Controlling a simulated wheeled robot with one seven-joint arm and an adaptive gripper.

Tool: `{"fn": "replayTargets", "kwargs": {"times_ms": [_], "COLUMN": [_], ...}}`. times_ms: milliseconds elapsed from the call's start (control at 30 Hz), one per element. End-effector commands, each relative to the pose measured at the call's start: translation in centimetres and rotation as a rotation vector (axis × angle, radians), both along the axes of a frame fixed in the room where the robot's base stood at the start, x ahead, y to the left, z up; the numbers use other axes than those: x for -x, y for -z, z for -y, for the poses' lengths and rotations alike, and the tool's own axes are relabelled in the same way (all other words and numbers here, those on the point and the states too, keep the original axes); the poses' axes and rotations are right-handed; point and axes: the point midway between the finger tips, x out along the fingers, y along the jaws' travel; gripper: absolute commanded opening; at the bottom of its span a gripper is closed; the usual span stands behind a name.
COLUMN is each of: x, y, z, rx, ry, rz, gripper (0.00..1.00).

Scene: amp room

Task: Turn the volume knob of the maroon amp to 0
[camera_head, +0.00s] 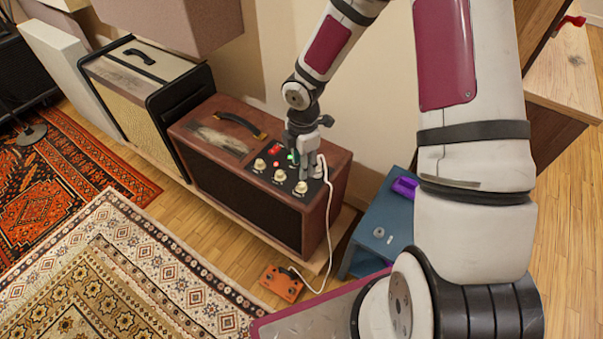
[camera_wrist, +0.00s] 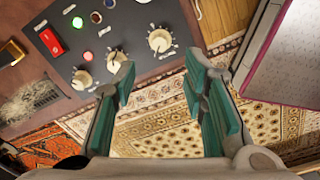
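The maroon amp (camera_head: 262,217) stands on a low wooden board against the wall. Its dark top panel (camera_wrist: 125,40) carries cream knobs, a red switch (camera_wrist: 50,41), and green and red lights. In the wrist view a left knob (camera_wrist: 82,80), a middle knob (camera_wrist: 117,61) and a larger right knob (camera_wrist: 159,40) show. The labels are too small to read, so I cannot tell which is volume. My gripper (camera_wrist: 160,67) is open and empty between its green-padded fingers. In the head view my gripper (camera_head: 310,168) is over the panel's right end, partly hiding it. Contact with a knob is unclear.
A white cable (camera_head: 330,215) runs from the panel to an orange pedal (camera_head: 281,283) on the floor. A blue box (camera_head: 385,225) with a purple item (camera_head: 405,187) stands right of the amp. Another amp (camera_head: 130,105) stands left. Patterned rugs cover the front floor.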

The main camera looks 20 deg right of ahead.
Motion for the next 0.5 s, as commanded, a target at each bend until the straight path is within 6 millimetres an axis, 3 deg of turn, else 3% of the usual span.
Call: {"fn": "replayTargets", "kwargs": {"times_ms": [200,500], "x": [0.0,0.1], "y": [-2.4,-2.8], "z": [0.0,0.0], "rx": [-0.001,0.000], "ry": [0.000,0.000], "rz": [0.002,0.000], "gripper": [0.40,0.40]}}
